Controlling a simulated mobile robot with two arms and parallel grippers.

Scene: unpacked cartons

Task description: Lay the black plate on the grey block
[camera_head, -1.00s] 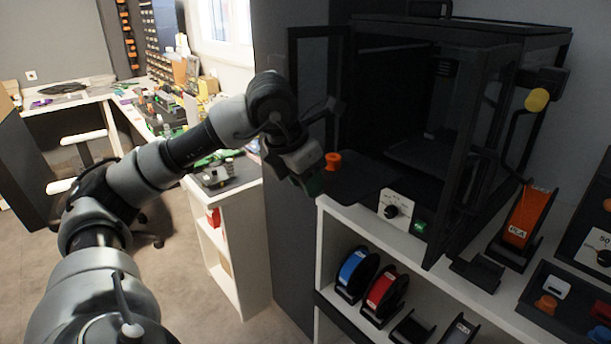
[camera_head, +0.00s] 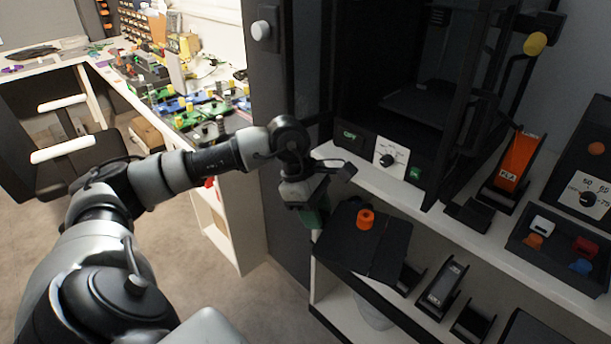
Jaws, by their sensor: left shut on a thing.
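The black plate (camera_head: 350,250) is a flat dark sheet with a small orange part (camera_head: 366,220) standing on it. My left gripper (camera_head: 312,208) is shut on the plate's left edge; its fingertips are partly hidden by the wrist. The plate is held out in front of the printer's shelf, roughly level, and covers part of the lower shelf. I cannot clearly pick out the grey block; a small greyish item (camera_head: 208,131) is on the bench behind my left arm, but I cannot tell if it is the block. My right gripper is not in view.
The open black printer (camera_head: 372,152) stands on a white shelf (camera_head: 470,235) at the right. An orange PLA holder (camera_head: 515,165) and a bin of small parts (camera_head: 560,245) stand beside it. A dark upright panel (camera_head: 268,100) separates the printer from the cluttered bench.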

